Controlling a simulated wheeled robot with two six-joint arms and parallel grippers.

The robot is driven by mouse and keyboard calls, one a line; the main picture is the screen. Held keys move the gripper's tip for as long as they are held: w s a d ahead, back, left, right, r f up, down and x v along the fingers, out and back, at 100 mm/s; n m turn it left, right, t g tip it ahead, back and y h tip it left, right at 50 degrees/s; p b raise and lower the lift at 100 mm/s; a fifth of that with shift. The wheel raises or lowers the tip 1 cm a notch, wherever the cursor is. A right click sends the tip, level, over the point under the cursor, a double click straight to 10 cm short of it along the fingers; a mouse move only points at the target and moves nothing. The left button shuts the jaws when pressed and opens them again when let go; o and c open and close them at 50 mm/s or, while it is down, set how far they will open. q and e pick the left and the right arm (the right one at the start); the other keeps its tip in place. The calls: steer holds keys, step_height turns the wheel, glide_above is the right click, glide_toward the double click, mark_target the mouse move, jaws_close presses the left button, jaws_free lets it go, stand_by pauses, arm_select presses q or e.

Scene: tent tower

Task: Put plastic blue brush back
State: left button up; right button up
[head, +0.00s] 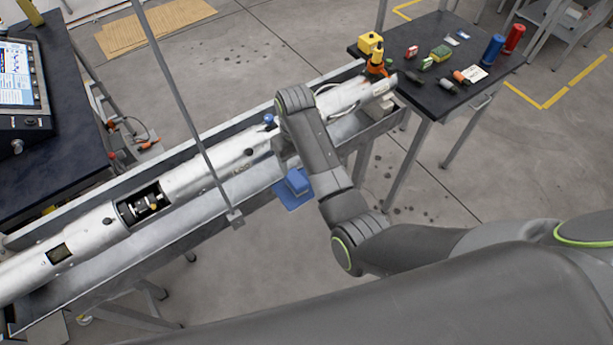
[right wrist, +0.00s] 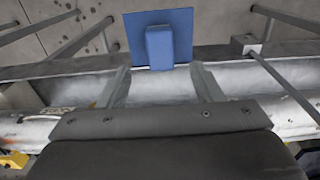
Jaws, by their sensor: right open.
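A blue block on a flat blue plate (head: 294,187) sits at the near edge of the metal trough, just left of my right forearm. In the right wrist view the block (right wrist: 160,46) stands beyond my fingers. I cannot tell whether it is the brush or its holder. A small blue knob (head: 269,119) shows at the silver tube, left of my right wrist. My right gripper (right wrist: 162,84) is open over the trough, with nothing between its fingers. In the head view its fingers are mostly hidden by my wrist. My left gripper is out of view.
The long silver tube (head: 195,177) lies in the trough. A thin upright post (head: 185,100) stands in front of it. A dark table (head: 440,100) at the right carries a yellow-orange bottle, several small items, and blue and red cylinders. A control panel stands at the left.

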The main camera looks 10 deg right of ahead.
steer(key=w+d+m+t, duration=0.2)
steer(key=d+m+t, duration=0.1)
steer(key=d+t, duration=0.7)
steer(key=s+d+f+g, duration=0.2)
steer(key=s+f, duration=0.3)
steer(key=f, duration=0.4)
steer(key=s+d+f+g, duration=0.1)
steer(key=s+d+f, duration=0.25)
steer(key=f, duration=0.55)
steer(key=s+d+f+m+g, duration=0.1)
steer(key=s+d+f+g, duration=0.1)
steer(key=s+f, duration=0.85)
steer(key=s+d+f+g, duration=0.15)
steer(key=s+f, duration=0.55)
steer(key=s, duration=0.7)
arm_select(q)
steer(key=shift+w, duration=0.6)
arm_select(e)
steer(key=s+d+f+g, duration=0.1)
steer(key=s+f, duration=0.1)
steer(key=s, duration=0.5)
steer(key=s+f+g+h, duration=0.1)
steer(key=s+f, duration=0.1)
steer(key=s, duration=0.6)
steer(key=shift+d+m, duration=0.35)
steer(key=shift+m, duration=0.05)
